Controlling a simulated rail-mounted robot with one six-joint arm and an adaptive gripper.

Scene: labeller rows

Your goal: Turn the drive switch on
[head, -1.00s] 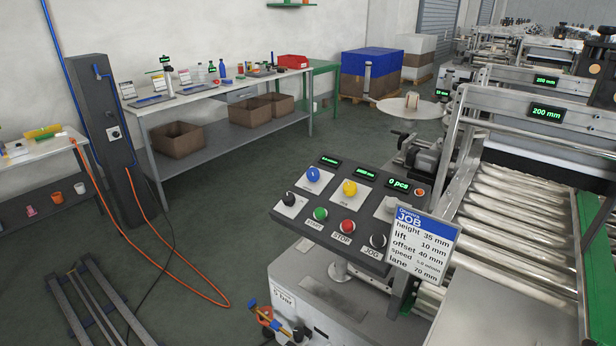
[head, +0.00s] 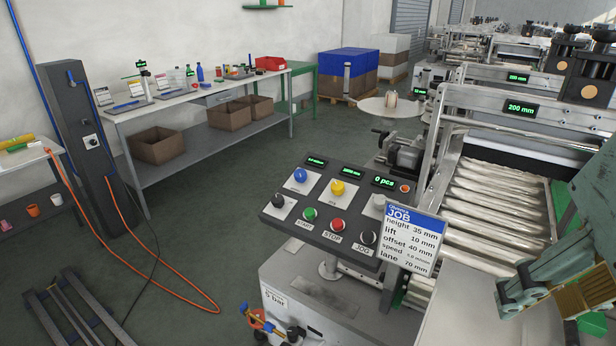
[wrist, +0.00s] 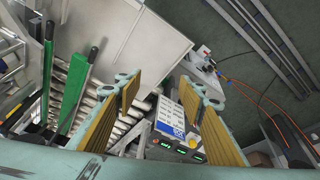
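The black control panel (head: 316,240) stands on a pedestal by the machine. It carries a black knob (head: 279,201) on a white plate at the left, a blue knob (head: 300,176), a yellow knob (head: 338,187), a green START button (head: 309,214), a red STOP button (head: 337,224) and a black JOG control (head: 367,238). No label reading "drive" is legible, so I cannot tell which control it is. My gripper (wrist: 160,88) is open and empty, its yellow-padded fingers apart. In the head view it shows at the lower right, away from the panel.
The JOB card (head: 411,240) stands at the panel's right edge. Rollers (head: 490,215) and machine frames lie to the right. A dark post (head: 85,130) with a black switch (head: 91,141) stands at the left. An orange hose (head: 150,285) crosses the floor.

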